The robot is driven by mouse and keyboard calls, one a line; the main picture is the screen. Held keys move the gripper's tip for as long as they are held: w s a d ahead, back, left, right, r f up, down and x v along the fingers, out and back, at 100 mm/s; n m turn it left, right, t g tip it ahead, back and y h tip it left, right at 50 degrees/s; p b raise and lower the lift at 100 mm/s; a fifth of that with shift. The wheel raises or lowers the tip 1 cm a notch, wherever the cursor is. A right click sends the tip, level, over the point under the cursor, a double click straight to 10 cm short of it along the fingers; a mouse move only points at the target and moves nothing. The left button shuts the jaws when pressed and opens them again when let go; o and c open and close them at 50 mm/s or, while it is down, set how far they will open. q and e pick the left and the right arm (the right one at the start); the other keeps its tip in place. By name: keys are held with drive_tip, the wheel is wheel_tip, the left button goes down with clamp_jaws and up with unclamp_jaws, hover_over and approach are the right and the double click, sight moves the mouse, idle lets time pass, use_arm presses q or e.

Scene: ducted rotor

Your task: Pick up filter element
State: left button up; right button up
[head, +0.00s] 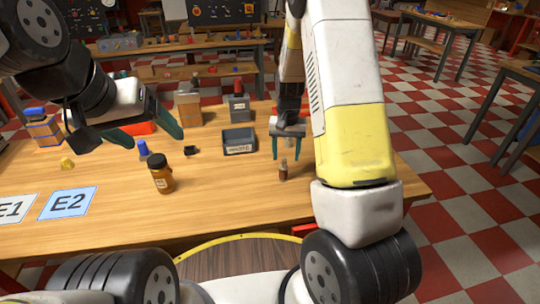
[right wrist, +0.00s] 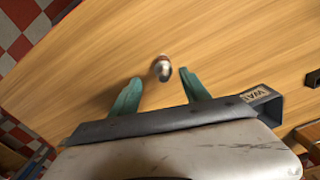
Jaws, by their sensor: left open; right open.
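A small upright brown and pale piece (head: 283,170), which looks like the filter element, stands on the wooden table near its right part. It also shows in the right wrist view (right wrist: 162,68), just beyond the fingertips and roughly between them. My right gripper (head: 287,150) is open and points down above and behind this piece, with nothing between its green fingers (right wrist: 160,80). My left gripper (head: 155,141) is open and empty, held over the left part of the table. No label is readable on the small piece.
A dark labelled bin (head: 239,142) stands left of my right gripper. An amber jar (head: 161,175) with a dark lid, a blue piece (head: 143,149) and a small black piece (head: 190,150) are further left. Flat cards E1 (head: 14,209) and E2 (head: 67,204) lie front left. The table's front middle is clear.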

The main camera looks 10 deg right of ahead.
sight(284, 166)
drive_tip(key=f, duration=0.7)
drive_tip(key=shift+w+a+f, duration=0.2)
drive_tip(key=shift+a+f, duration=0.1)
drive_tip(key=shift+f, duration=0.05)
clamp_jaws()
